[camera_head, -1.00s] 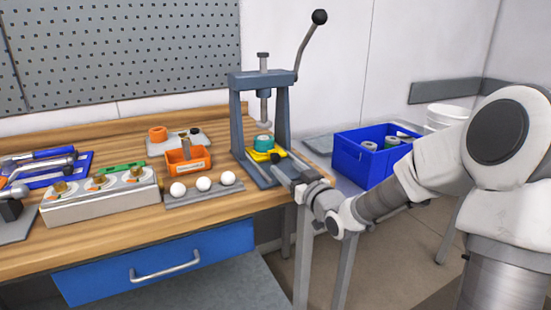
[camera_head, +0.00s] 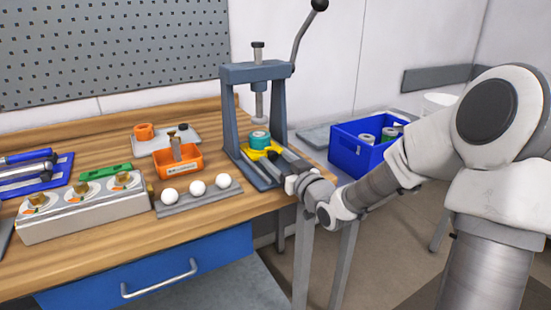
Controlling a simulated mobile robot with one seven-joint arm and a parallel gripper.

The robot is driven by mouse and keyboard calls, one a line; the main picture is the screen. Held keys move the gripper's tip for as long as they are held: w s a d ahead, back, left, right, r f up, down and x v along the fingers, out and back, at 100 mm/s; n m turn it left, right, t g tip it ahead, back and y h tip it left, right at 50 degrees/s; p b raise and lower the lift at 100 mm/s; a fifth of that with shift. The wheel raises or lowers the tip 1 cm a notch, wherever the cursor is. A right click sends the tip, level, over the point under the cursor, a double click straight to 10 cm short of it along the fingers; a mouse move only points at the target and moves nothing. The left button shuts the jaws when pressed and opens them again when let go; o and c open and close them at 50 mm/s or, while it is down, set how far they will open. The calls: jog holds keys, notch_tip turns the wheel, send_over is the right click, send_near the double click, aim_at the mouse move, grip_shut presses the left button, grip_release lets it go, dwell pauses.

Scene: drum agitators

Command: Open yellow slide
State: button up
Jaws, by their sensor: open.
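The yellow slide (camera_head: 270,152) sits low in the blue-grey press (camera_head: 230,115), between its two uprights. A teal and brown round part (camera_head: 260,139) rests on the slide, below the press ram. A small dark knob (camera_head: 272,155) shows at the slide's front. My gripper (camera_head: 290,180) is at the front right of the press base, close to the slide's front side. Its fingers are small and partly hidden by my wrist; it is open, and I see nothing held in it. I cannot tell whether it touches the press.
Three white balls (camera_head: 198,188) sit on a grey rack left of the press. An orange bin (camera_head: 178,163) and a grey box with several dials (camera_head: 85,208) stand further left. The press lever (camera_head: 304,38) rises at the back. A blue crate (camera_head: 361,152) stands right, behind my arm.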

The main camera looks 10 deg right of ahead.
grip_shut()
dwell(0.4)
dwell(1.1)
